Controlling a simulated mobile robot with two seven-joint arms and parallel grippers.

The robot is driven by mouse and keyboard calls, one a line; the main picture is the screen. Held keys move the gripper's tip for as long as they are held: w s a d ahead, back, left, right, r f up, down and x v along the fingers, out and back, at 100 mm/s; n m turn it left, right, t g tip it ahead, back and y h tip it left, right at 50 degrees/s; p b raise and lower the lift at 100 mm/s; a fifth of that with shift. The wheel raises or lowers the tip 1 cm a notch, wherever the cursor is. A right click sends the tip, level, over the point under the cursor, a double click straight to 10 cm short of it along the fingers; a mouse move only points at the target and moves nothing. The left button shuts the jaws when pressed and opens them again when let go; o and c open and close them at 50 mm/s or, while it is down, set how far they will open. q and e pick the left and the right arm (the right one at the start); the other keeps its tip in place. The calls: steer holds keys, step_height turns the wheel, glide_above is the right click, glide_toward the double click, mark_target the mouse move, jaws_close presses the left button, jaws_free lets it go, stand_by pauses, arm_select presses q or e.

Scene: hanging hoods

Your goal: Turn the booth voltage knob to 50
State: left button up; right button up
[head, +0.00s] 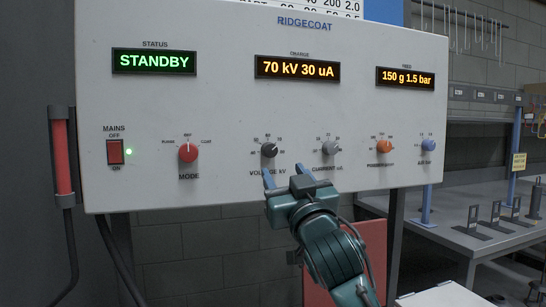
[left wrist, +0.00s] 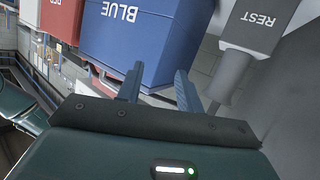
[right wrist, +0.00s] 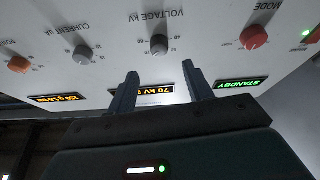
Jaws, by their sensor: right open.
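The voltage knob (head: 269,150) is a small dark grey knob on the white control panel (head: 225,95), above the label VOLTAGE kV. The charge display (head: 297,68) above it reads 70 kV 30 uA. My right gripper (head: 284,174) is open, just below and in front of the knob, with nothing between its fingers. In the right wrist view, the knob (right wrist: 159,43) stands beyond the gap between the fingertips (right wrist: 160,72), apart from them. My left gripper (left wrist: 159,72) is open and empty, seen only in the left wrist view.
The red mode knob (head: 188,152) is left of the voltage knob; the grey current knob (head: 330,147) is right. The status display (head: 154,61) reads STANDBY. In the left wrist view, a blue container (left wrist: 140,35) and a grey REST block (left wrist: 255,25) are near the left gripper.

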mark_target(271, 151)
arm_select(q)
steer(key=shift+w+d+f+p, duration=0.1)
steer(key=shift+d+f+p, duration=0.1)
steer(key=shift+p, duration=0.1)
arm_select(e)
steer(key=x, duration=0.8)
steer(key=shift+w, duration=0.15)
steer(key=c, duration=1)
arm_select(q)
steer(key=shift+r, duration=0.1)
arm_select(e)
steer(key=shift+o, duration=0.2)
arm_select(q)
steer(key=shift+r, duration=0.15)
